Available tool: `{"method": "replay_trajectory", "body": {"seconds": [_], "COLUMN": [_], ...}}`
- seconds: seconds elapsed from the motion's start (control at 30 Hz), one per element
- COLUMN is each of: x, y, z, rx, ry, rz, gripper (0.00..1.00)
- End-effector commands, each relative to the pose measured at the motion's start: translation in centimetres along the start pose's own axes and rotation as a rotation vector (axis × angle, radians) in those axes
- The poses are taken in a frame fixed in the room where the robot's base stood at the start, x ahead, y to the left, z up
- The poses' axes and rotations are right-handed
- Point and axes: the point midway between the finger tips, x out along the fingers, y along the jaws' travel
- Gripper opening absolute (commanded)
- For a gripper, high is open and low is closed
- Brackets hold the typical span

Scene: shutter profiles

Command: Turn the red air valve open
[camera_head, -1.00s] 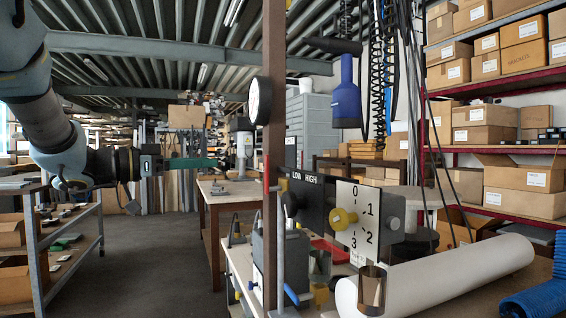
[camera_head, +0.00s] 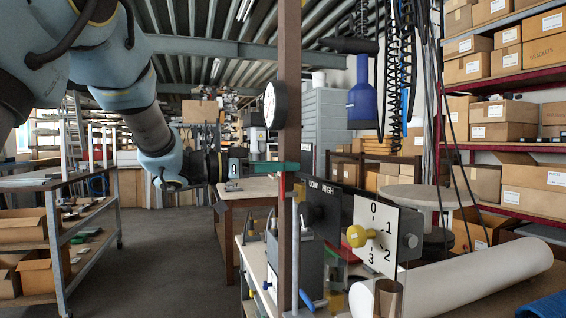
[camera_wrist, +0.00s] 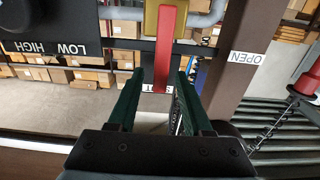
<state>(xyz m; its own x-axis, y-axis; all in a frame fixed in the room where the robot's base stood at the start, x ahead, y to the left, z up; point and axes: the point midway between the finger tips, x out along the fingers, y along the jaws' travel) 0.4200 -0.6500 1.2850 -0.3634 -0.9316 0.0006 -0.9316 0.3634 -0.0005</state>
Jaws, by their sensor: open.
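The red valve lever (camera_wrist: 168,50) runs down the picture from a brass-coloured body (camera_wrist: 152,20) in the wrist view. Its free end lies over a label whose letters are partly hidden; a white OPEN label (camera_wrist: 246,57) is on the brown post to the right. My gripper (camera_wrist: 160,78) is open, with one green finger on each side of the lever's end and visible gaps between. In the head view my gripper (camera_head: 290,167) is at the post, and part of the red lever (camera_head: 282,187) shows just below the green fingers.
A LOW/HIGH panel (camera_head: 322,212) and a white dial plate (camera_head: 372,228) with a yellow knob (camera_head: 357,236) stand right of the post (camera_head: 289,80). A round gauge (camera_head: 275,104) is above. A shelf cart (camera_head: 88,215) stands left; open floor (camera_head: 175,260) lies between.

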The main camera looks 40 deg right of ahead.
Motion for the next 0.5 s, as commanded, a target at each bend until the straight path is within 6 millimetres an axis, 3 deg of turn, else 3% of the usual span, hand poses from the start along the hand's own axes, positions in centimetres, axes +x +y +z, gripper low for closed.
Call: {"method": "replay_trajectory", "body": {"seconds": [0.3,0.5], "x": [0.22,0.2], "y": [0.0,0.0], "z": [0.05,0.04], "rx": [0.0,0.0], "ry": [0.0,0.0], "rz": [0.0,0.0], "gripper": [0.49,0.26]}}
